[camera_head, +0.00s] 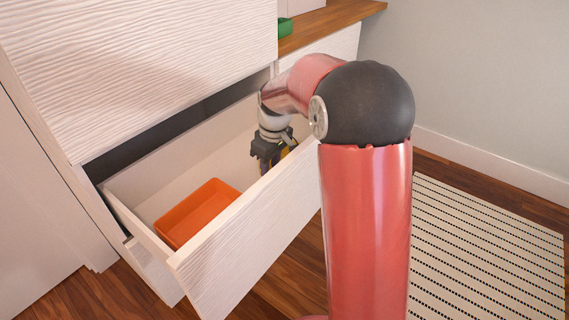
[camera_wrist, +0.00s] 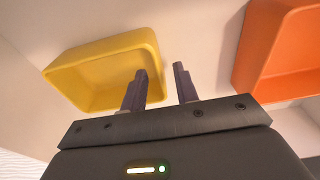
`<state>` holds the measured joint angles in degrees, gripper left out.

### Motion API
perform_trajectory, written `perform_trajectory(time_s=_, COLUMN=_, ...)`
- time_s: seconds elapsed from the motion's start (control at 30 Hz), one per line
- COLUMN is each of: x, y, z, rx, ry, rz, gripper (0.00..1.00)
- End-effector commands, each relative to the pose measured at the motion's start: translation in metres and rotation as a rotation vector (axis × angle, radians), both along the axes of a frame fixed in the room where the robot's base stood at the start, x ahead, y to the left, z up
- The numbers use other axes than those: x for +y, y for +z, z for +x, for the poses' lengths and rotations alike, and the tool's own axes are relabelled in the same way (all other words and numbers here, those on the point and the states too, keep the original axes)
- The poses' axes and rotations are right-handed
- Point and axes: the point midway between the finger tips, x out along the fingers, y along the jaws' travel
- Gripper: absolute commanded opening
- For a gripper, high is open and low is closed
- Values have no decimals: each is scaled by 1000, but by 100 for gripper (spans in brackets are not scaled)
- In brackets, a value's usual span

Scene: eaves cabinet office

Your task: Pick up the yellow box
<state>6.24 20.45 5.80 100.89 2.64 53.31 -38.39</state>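The yellow box (camera_wrist: 98,74) is an open, shallow tray inside the open drawer (camera_head: 226,228). In the wrist view it is at the upper left. In the head view it is mostly hidden behind my arm and the drawer front. My gripper (camera_wrist: 160,69) is open, its two fingers apart. In the wrist view, the box's right-hand wall appears in line with the gap between them, and the left finger overlaps the box's inside. I cannot tell whether they touch. In the head view my gripper (camera_head: 268,162) reaches down into the drawer's right part.
An orange box (camera_head: 196,212) lies in the drawer's left part; it also shows at the right of the wrist view (camera_wrist: 262,50). A green object (camera_head: 285,27) is on the wooden top. A striped rug (camera_head: 480,255) lies right.

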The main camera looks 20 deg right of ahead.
Motion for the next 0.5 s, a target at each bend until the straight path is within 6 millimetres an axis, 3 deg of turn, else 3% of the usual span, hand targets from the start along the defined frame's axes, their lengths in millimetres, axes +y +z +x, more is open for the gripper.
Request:
perform_trajectory(time_s=0.13, x=1, y=-17, z=2, rx=1, ry=0, rz=0, gripper=30)
perform_trajectory(time_s=0.4, x=2, y=-20, z=2, rx=-1, ry=0, rz=0, gripper=30)
perform_trajectory(time_s=0.5, x=2, y=-20, z=2, rx=-1, ry=0, rz=0, gripper=18)
